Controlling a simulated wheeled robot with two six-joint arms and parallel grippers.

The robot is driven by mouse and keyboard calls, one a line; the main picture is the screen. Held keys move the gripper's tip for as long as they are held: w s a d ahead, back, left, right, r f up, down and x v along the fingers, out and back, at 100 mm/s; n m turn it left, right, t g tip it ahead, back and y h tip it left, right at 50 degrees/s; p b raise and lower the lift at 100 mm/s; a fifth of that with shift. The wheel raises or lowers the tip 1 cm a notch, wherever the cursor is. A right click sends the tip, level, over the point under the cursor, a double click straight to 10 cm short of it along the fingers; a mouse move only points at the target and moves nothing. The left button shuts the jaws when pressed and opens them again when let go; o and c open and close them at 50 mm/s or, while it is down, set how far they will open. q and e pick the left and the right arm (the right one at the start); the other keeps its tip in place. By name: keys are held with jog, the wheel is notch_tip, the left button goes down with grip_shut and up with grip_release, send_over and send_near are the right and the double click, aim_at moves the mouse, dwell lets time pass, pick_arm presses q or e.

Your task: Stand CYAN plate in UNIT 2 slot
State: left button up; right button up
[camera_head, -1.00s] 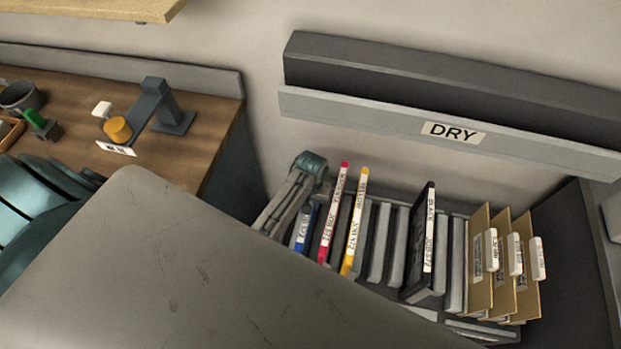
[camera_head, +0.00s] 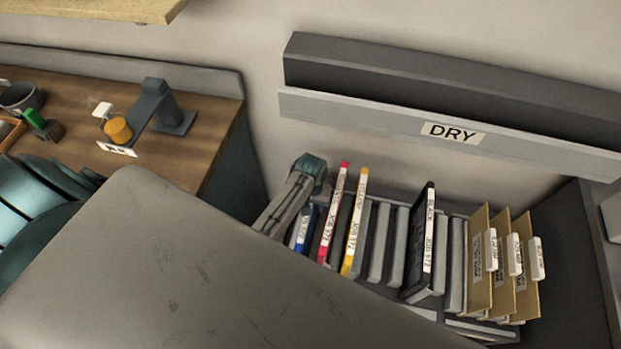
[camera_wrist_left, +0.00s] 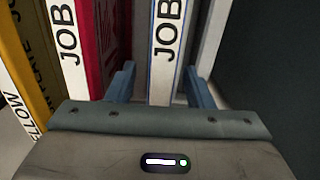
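The blue-edged plate, which I take for the CYAN one, stands upright at the left end of the rack with a white JOB label (camera_head: 301,228). In the left wrist view its labelled edge (camera_wrist_left: 166,48) runs between the two blue fingers of my left gripper (camera_wrist_left: 158,80). The fingers are apart, with a visible gap on the left side of the plate. In the head view this gripper (camera_head: 295,195) sits at the rack's left end, partly hidden by my grey arm link. No UNIT 2 label is readable. My right gripper is not in view.
Red (camera_head: 333,215), yellow (camera_head: 355,225) and black (camera_head: 428,245) plates stand in the grey rack, with free places between yellow and black. Tan folders (camera_head: 505,265) stand at right. A DRY ledge (camera_head: 380,112) hangs above. A wooden bench (camera_head: 170,160) is at left.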

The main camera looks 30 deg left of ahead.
pick_arm(q)
jog(key=r+b, duration=0.1)
jog(key=r, duration=0.4)
jog(key=r+b, duration=0.1)
jog(key=r, duration=0.4)
jog(key=shift+w+r, duration=0.2)
jog(key=shift+r, duration=0.2)
jog(key=shift+r, duration=0.1)
notch_tip(320, 180, up, 5)
jog(key=p, duration=0.5)
dwell(0.3)
